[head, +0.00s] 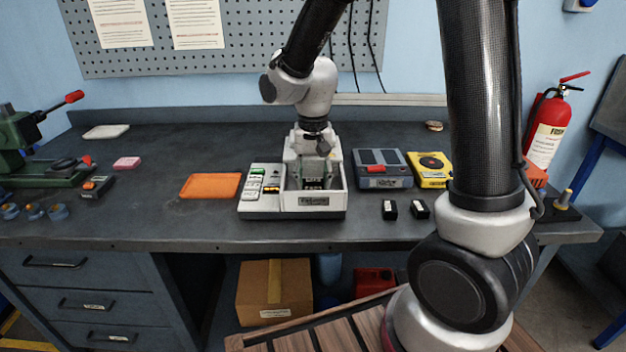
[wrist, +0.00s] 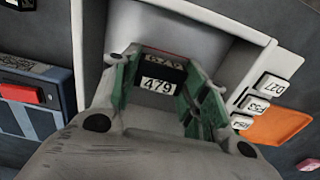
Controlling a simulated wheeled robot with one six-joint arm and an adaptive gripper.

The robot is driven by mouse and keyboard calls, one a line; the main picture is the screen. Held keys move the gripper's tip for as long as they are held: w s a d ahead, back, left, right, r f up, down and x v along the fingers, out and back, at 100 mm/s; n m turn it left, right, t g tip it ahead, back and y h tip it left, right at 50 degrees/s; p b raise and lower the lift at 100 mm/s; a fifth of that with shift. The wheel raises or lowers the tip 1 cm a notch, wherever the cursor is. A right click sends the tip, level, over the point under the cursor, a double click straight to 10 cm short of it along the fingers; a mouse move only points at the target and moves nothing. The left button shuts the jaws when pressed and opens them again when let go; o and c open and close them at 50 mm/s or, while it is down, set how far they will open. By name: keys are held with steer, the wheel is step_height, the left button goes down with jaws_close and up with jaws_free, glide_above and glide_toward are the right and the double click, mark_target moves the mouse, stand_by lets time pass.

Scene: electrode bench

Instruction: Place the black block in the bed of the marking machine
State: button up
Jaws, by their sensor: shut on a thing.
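The marking machine (head: 312,210) is a light grey box with an open bed in the middle of the bench. My gripper (head: 318,176) reaches down from above into the bed. In the wrist view, my gripper (wrist: 158,88) is shut on a black block (wrist: 172,74) with a white label reading 479, between its green-lined fingers. The pale bed wall (wrist: 180,28) surrounds them. The block's underside is hidden, so I cannot tell whether it touches the bed floor.
Two black blocks with white labels (head: 389,209) (head: 420,208) stand right of the machine. Behind them are a blue-grey device (head: 384,181) and a yellow device (head: 430,180). White tags (head: 255,180) sit on the machine's left side.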

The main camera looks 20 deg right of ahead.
mark_target(313, 181)
steer(key=shift+f, duration=0.15)
steer(key=o, duration=1.2)
step_height(313, 181, up, 12)
steer(key=s+d+r+n+t, duration=0.1)
steer(key=s+d, duration=0.4)
steer(key=s, duration=0.1)
steer(key=s+d+r+n+t, duration=0.1)
steer(key=s+d+r+t, duration=0.1)
steer(key=s+d, duration=0.3)
steer(key=s+d+r+n+t, duration=0.1)
steer(key=s+d+r, duration=0.1)
steer(key=s+d, duration=0.3)
steer(key=shift+s+n, duration=0.3)
steer(key=shift+s, duration=1.2)
